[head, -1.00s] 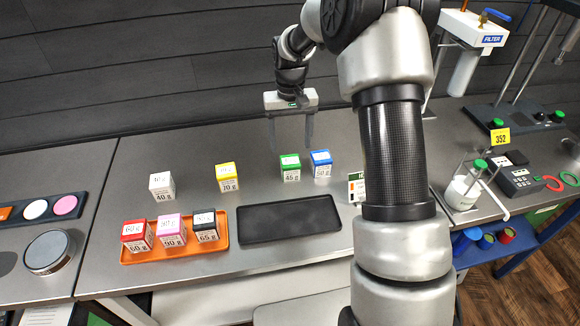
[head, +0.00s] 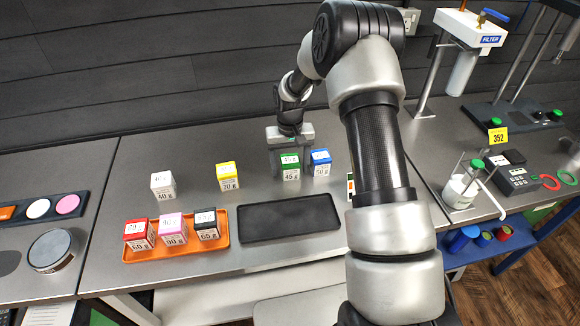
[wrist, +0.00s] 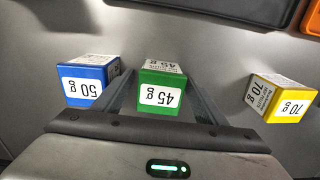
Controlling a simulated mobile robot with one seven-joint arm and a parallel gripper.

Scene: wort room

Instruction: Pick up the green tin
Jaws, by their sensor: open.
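The green tin (head: 290,172), labelled 45 g, stands upright on the metal bench behind the black tray. In the wrist view the green tin (wrist: 161,92) sits between the two fingers. My gripper (head: 289,165) is low at the tin with its fingers open, one on each side. In the wrist view my gripper (wrist: 163,98) shows no clear closing on the tin. The fingertips are partly hidden in the head view.
The blue 50 g tin (head: 320,163) stands close on the right of the green one. The yellow tin (head: 227,178) and white tin (head: 163,188) stand to the left. A black tray (head: 290,222) lies empty in front. An orange tray (head: 190,249) holds red, pink and black tins.

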